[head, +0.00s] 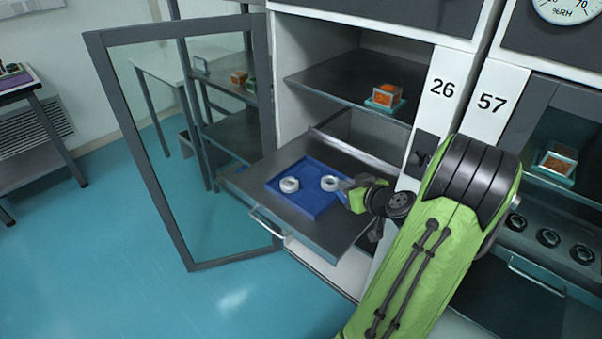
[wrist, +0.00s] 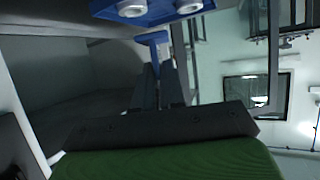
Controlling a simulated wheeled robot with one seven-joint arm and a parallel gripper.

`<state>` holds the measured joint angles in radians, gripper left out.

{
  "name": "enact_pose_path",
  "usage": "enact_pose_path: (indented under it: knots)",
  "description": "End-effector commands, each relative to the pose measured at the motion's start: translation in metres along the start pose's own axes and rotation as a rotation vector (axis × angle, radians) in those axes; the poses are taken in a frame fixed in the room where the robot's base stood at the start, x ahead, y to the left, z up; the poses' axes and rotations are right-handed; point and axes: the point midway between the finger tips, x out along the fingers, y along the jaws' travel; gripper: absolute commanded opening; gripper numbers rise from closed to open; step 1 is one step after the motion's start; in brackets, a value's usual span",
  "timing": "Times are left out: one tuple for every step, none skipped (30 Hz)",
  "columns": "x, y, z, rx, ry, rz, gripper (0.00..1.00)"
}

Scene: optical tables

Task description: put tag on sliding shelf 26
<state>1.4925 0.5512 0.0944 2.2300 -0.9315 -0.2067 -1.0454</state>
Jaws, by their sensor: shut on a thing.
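The sliding shelf (head: 322,240) of cabinet 26 is pulled out, with a blue tray (head: 291,205) lying on it. Two pale round pieces stand on the tray, a left one (head: 289,185) and a right one (head: 330,183). My gripper (head: 349,190) is at the right edge of the tray. In the wrist view its fingers (wrist: 160,75) are shut on a small blue T-shaped piece, apparently the tag (wrist: 158,38). The tray (wrist: 150,14) shows just beyond it. Whether the tag touches the tray or shelf I cannot tell.
The glass door (head: 188,255) of cabinet 26 stands open at the left. A fixed shelf (head: 335,78) above carries an orange-filled box (head: 384,96). Cabinet 57 (head: 491,103) adjoins on the right, partly behind my arm. The floor (head: 130,270) at left is clear.

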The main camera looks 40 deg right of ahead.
Motion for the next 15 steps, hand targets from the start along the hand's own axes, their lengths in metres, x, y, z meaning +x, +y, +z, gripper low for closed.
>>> enact_pose_path:
  knots:
    - [0.003, 0.001, 0.008, 0.006, -0.002, 0.001, 0.00]
    - [0.006, 0.001, 0.015, 0.008, -0.003, 0.001, 0.00]
    - [0.011, 0.000, 0.025, 0.009, -0.003, 0.000, 0.00]
    - [0.014, 0.000, 0.032, 0.010, -0.004, -0.001, 0.00]
    - [0.018, 0.000, 0.039, 0.011, -0.003, -0.001, 0.00]
    - [0.021, 0.000, 0.046, 0.009, -0.002, -0.001, 0.00]
    - [0.023, 0.000, 0.051, 0.009, -0.002, -0.001, 0.00]
    - [0.025, 0.000, 0.054, 0.007, -0.001, 0.000, 0.00]
    - [0.027, 0.000, 0.058, 0.006, -0.001, 0.000, 0.00]
    - [0.029, 0.000, 0.060, 0.006, -0.001, 0.000, 0.00]
    - [0.030, 0.000, 0.064, 0.005, -0.001, 0.000, 0.00]
    - [0.033, 0.000, 0.070, 0.006, -0.002, -0.001, 0.00]
    - [0.035, 0.000, 0.075, 0.007, -0.002, -0.001, 0.00]
    - [0.038, 0.000, 0.080, 0.006, -0.001, -0.001, 0.00]
    - [0.041, 0.000, 0.087, 0.007, -0.001, -0.001, 0.00]
